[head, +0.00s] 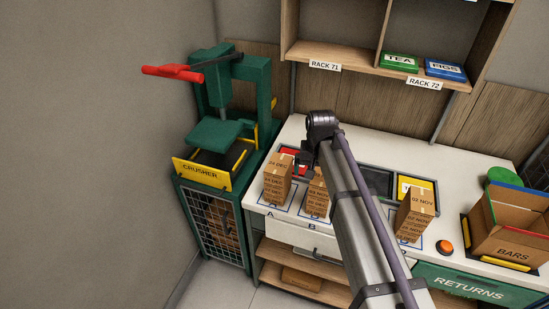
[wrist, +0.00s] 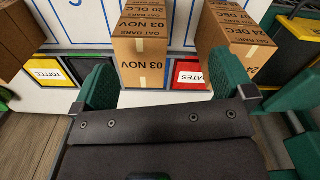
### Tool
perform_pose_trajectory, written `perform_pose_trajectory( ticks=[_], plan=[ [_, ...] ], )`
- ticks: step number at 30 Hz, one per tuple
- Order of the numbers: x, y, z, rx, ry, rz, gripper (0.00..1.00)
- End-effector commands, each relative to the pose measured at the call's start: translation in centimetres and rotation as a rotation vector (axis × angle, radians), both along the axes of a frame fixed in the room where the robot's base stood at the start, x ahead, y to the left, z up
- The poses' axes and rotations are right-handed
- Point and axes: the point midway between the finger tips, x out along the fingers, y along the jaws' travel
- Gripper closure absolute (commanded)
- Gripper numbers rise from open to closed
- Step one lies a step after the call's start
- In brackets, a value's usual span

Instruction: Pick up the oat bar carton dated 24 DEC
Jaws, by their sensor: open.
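The oat bar carton dated 24 DEC (head: 278,177) is a brown box standing at the left of the counter, on the spot marked A. It also shows in the wrist view (wrist: 234,42) at the right, with 24 DEC on its near face. A similar carton dated 03 NOV (head: 317,194) stands beside it at B; it fills the wrist view's upper middle (wrist: 140,45). My gripper (wrist: 163,84) is open and empty. Its green fingers appear in front of the 03 NOV carton, the right one partly covering the 24 DEC carton's lower edge.
A carton marked 02 NOV (head: 415,212) stands further right. The green crusher (head: 215,140) with a red handle is at the left. A BARS box (head: 510,222) and orange button (head: 446,247) are at the right. Shelves (head: 375,70) hang above; TOFFEE (wrist: 48,71) and DATES (wrist: 191,74) bins are near the fingers.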

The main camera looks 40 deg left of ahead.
Motion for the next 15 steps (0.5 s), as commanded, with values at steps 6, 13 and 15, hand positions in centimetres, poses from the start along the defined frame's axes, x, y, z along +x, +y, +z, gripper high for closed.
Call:
perform_pose_trajectory(
  ticks=[6, 13, 15],
  plan=[
    [2.3, 15.0, 1.0, -0.001, 0.001, -0.179, 0.0],
    [1.7, 14.1, 0.0, 0.0, 0.0, -0.241, 0.0],
    [1.7, 14.1, -1.3, 0.0, 0.0, -0.24, 0.0]
  ],
)
